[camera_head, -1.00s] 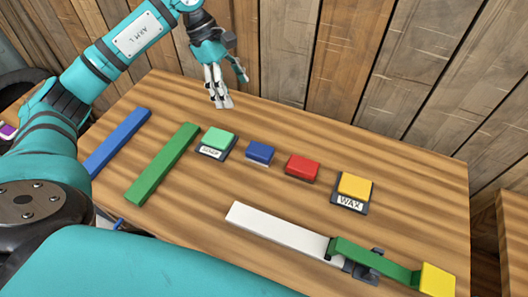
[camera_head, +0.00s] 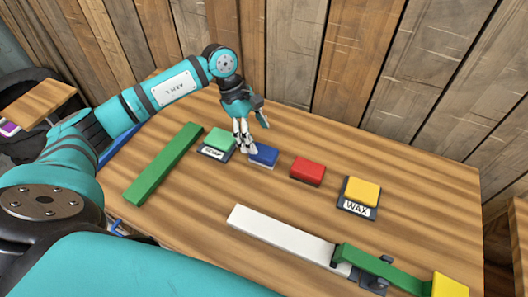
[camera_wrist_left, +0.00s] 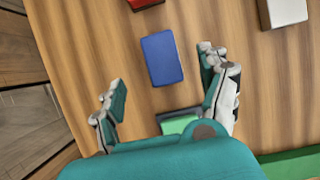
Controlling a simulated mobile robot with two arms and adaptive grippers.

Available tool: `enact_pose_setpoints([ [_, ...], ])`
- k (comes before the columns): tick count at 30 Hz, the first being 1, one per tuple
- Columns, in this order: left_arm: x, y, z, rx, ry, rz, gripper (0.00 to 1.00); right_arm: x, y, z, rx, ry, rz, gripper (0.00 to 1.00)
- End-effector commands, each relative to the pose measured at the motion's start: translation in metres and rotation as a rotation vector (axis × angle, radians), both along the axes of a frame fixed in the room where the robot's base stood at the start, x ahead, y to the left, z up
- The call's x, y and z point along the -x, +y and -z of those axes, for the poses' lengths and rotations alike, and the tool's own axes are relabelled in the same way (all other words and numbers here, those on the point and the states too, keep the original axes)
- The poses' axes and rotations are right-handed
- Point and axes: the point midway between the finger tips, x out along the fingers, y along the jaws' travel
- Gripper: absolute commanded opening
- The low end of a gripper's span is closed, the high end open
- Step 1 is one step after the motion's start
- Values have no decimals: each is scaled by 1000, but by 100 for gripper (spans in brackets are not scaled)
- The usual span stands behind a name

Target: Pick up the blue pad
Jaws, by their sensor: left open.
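The blue pad (camera_head: 264,155) is a small rectangular block lying on the wooden table, between the green pad and the red pad. In the left wrist view the blue pad (camera_wrist_left: 161,57) lies ahead of the fingers, in line with the gap between them. My left gripper (camera_head: 247,139) is above the table just by the blue pad, and one finger overlaps the pad's left edge in the head view. In the left wrist view its two fingers (camera_wrist_left: 160,92) are spread apart with nothing held. My right gripper does not show.
The green pad (camera_head: 220,138) on a dark labelled base is left of the blue pad, and the red pad (camera_head: 307,171) is right of it. A yellow pad on a WAX base (camera_head: 358,209) stands farther right. Long green (camera_head: 165,163) and white (camera_head: 282,237) bars lie around.

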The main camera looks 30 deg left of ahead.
Motion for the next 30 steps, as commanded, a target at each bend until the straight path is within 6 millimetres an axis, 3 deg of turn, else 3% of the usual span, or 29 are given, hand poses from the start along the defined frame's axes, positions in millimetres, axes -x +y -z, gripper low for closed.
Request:
enact_pose_setpoints([
  [8,1,-9,19,0,3,0,77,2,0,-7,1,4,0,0],
  [18,2,-25,60,0,2,-1,77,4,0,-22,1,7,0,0],
  [26,1,-26,62,-1,0,-1,77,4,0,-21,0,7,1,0],
  [30,1,-26,62,-1,0,-1,59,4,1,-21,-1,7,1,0],
])
